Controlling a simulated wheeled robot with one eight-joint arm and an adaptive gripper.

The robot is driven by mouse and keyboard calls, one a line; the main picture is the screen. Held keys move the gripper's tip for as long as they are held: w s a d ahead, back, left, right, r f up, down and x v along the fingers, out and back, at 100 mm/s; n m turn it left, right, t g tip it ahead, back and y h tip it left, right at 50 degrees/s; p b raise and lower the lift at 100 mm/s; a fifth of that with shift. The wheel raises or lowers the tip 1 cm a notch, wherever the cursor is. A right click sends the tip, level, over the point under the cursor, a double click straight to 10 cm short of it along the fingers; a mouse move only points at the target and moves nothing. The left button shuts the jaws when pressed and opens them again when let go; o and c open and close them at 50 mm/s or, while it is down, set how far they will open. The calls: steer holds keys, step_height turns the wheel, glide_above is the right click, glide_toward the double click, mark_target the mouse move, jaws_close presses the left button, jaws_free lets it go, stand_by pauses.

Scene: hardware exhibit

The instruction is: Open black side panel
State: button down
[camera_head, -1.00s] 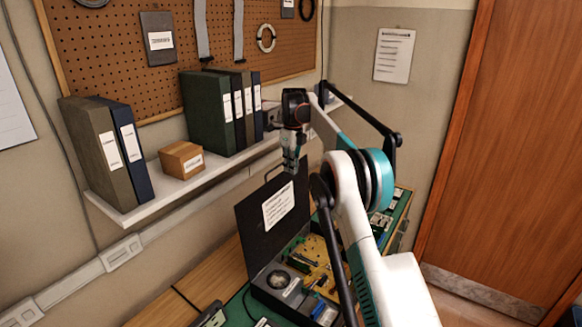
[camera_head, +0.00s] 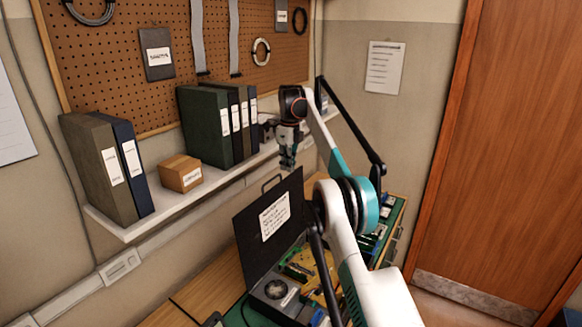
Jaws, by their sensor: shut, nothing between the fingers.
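The black side panel (camera_head: 255,238) stands raised and tilted back from a dark case, with a white label (camera_head: 274,216) on its face and a small handle (camera_head: 271,182) on its top edge. The open case (camera_head: 258,296) shows a yellow and green board (camera_head: 312,275) and a round fan-like part (camera_head: 276,289). My gripper (camera_head: 287,164) is shut and empty, pointing down, just above and beyond the panel's top edge near the handle. A small gap shows between them. My arm hides the case's right part.
A white shelf (camera_head: 160,217) with several binders (camera_head: 205,125) and a cardboard box (camera_head: 181,174) runs along the wall behind my gripper. A green mat with boards lies to the right. A wooden door (camera_head: 500,170) stands at the far right.

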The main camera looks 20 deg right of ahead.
steer(key=r+p, duration=0.1)
steer(key=p, duration=0.2)
steer(key=w+a+r+p, duration=0.1)
steer(key=p, duration=0.2)
steer(key=w+r+p, duration=0.1)
steer(key=p, duration=0.2)
steer(key=shift+a+r, duration=0.2)
steer(key=shift+r, duration=0.15)
